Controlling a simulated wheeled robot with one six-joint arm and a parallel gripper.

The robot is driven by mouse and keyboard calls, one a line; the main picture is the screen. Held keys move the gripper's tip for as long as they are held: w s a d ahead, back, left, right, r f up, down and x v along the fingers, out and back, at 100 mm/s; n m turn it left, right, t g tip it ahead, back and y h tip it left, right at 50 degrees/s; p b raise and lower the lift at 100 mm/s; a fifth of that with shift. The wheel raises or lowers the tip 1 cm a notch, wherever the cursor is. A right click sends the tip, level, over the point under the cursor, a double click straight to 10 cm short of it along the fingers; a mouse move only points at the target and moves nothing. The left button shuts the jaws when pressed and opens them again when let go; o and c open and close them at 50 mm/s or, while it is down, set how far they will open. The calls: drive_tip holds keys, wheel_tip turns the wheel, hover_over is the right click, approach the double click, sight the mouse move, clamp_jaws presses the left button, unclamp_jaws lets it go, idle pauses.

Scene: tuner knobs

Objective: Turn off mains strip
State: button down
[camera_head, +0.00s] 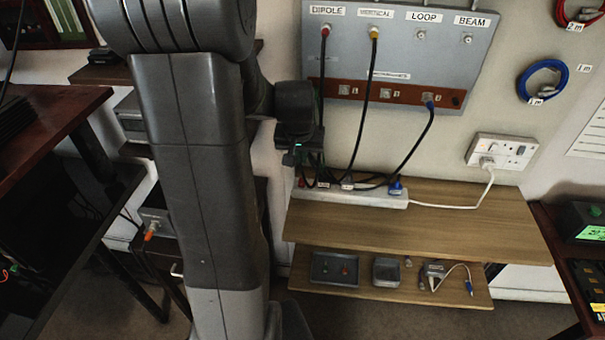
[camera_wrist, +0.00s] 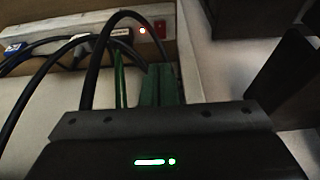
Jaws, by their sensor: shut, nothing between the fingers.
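The white mains strip (camera_head: 365,199) lies along the upper wooden shelf, with several black cables plugged in and a blue plug near its right end. Its red switch (camera_head: 302,183) shows at the left end, and the switch also shows in the wrist view (camera_wrist: 160,29). A small light (camera_wrist: 142,31) glows beside the switch. My gripper (camera_head: 303,165) is just above the strip's left end in the head view. In the wrist view my gripper (camera_wrist: 160,68) has its green fingers together and empty, pointing towards the strip's switch end. I cannot tell whether they touch it.
A grey panel (camera_head: 400,40) with labelled sockets hangs above, and black cables run down from it close to my gripper. A white wall socket (camera_head: 502,151) feeds the strip by a white cord. The upper shelf (camera_head: 470,225) is bare at the front and right. Trays (camera_head: 335,268) stand on the lower shelf.

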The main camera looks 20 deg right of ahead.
sight(303, 181)
drive_tip(key=x, duration=0.9)
drive_tip(key=shift+s+a+f, duration=0.15)
drive_tip(key=shift+s+f, duration=0.05)
drive_tip(key=shift+s, duration=0.1)
drive_tip(key=shift+f, duration=0.15)
drive_tip(key=shift+f+b, duration=0.25)
drive_tip(key=shift+b, duration=0.1)
drive_tip(key=shift+r, duration=0.2)
drive_tip(key=shift+s+f, duration=0.1)
